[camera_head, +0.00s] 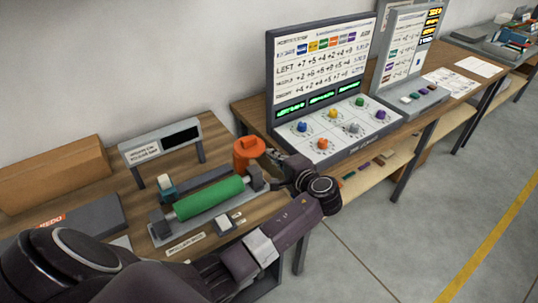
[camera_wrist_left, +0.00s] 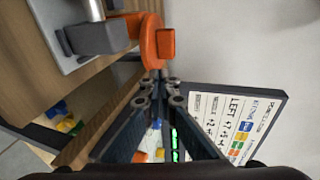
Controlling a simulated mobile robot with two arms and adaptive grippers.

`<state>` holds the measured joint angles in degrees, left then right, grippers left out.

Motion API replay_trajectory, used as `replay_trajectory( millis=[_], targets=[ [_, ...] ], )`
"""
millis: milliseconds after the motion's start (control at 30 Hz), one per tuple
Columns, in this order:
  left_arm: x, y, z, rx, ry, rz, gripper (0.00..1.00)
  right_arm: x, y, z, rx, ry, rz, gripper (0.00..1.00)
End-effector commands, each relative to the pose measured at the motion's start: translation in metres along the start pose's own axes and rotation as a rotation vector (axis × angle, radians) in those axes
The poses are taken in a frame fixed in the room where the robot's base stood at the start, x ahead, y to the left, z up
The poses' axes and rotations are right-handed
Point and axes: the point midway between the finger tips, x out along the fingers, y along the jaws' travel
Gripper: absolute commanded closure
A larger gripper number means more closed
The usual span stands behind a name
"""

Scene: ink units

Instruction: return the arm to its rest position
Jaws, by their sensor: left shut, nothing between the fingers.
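My left arm comes in from the lower left of the head view and reaches across the front of the near bench. Its left gripper (camera_head: 271,155) is beside an orange knob-topped cylinder (camera_head: 249,153) at the bench's right end. In the wrist view the left gripper's (camera_wrist_left: 157,79) fingers meet with nothing between them, and the orange part (camera_wrist_left: 145,42) is just beyond the tips. I cannot tell whether they touch. My right gripper is not in view.
A green roller (camera_head: 208,197) in a grey frame lies close behind my arm. A small sign stand (camera_head: 161,146) is behind it. A panel (camera_head: 323,85) with coloured knobs stands on the bench to the right. Grey floor (camera_head: 400,230) is clear at lower right.

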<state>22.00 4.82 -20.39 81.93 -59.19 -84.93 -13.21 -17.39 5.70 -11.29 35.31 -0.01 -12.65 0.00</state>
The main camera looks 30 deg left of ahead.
Motion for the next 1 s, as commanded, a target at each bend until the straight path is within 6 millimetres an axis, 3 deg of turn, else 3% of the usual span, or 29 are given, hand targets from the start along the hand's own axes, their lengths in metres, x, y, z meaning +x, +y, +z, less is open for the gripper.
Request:
replay_trajectory(
  millis=[233, 400, 667, 767, 867, 1000],
  targets=[
    [-0.042, 0.003, -0.005, -0.002, 0.004, 0.003, 1.0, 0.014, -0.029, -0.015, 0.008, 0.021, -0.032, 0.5],
    [-0.056, 0.002, -0.006, 0.0, 0.002, 0.002, 1.0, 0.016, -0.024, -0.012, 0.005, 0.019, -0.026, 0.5],
    [-0.059, 0.007, -0.002, -0.005, 0.003, 0.021, 1.0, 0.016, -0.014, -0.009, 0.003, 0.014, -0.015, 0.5],
    [-0.059, 0.035, 0.013, -0.028, 0.012, 0.1, 1.0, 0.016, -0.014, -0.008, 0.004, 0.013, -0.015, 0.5],
    [-0.064, 0.082, 0.041, -0.077, 0.027, 0.245, 1.0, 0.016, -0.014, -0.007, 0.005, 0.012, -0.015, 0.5],
    [-0.087, 0.145, 0.088, -0.169, 0.042, 0.481, 1.0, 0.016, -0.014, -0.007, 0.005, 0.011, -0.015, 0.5]
  ],
)
